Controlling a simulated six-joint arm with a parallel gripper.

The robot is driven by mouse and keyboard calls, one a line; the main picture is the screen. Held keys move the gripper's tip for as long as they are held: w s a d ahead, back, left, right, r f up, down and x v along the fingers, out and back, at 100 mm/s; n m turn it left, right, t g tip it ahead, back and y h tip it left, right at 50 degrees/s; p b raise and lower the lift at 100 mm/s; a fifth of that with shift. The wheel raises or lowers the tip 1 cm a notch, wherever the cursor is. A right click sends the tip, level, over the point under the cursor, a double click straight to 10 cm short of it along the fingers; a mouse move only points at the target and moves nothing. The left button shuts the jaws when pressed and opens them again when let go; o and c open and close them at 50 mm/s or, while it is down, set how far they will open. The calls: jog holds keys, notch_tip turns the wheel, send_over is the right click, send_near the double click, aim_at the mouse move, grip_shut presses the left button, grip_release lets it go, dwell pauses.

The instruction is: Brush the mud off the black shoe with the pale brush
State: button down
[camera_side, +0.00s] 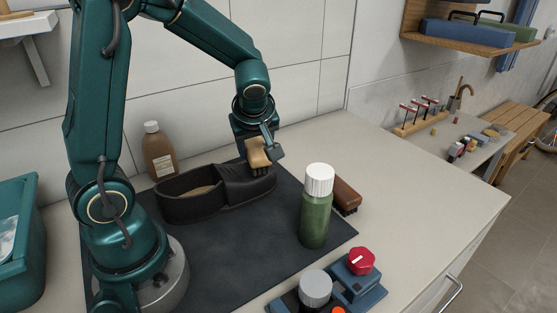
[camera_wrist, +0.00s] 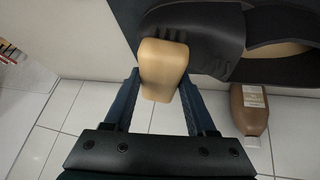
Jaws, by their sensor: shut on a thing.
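The black shoe (camera_side: 200,197) lies on the dark mat (camera_side: 240,246) with its toe toward the right. In the wrist view the shoe (camera_wrist: 215,38) fills the top right. My gripper (camera_side: 260,146) is over the toe end of the shoe, shut on the pale brush (camera_side: 257,153). In the wrist view the brush (camera_wrist: 163,68) sits between the two blue fingers and overlaps the edge of the shoe. The bristles are mostly hidden; the brush appears at or just above the toe, and I cannot tell if they touch. No mud is clearly visible on the shoe from these views.
A green bottle with a white cap (camera_side: 317,207) stands at the mat's right, a brown brush (camera_side: 346,196) behind it. A brown bottle (camera_side: 158,152) stands behind the shoe. The counter at right (camera_side: 425,200) is clear.

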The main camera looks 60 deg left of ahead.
jog(key=shift+r, duration=3.4)
jog(key=shift+f, duration=0.1)
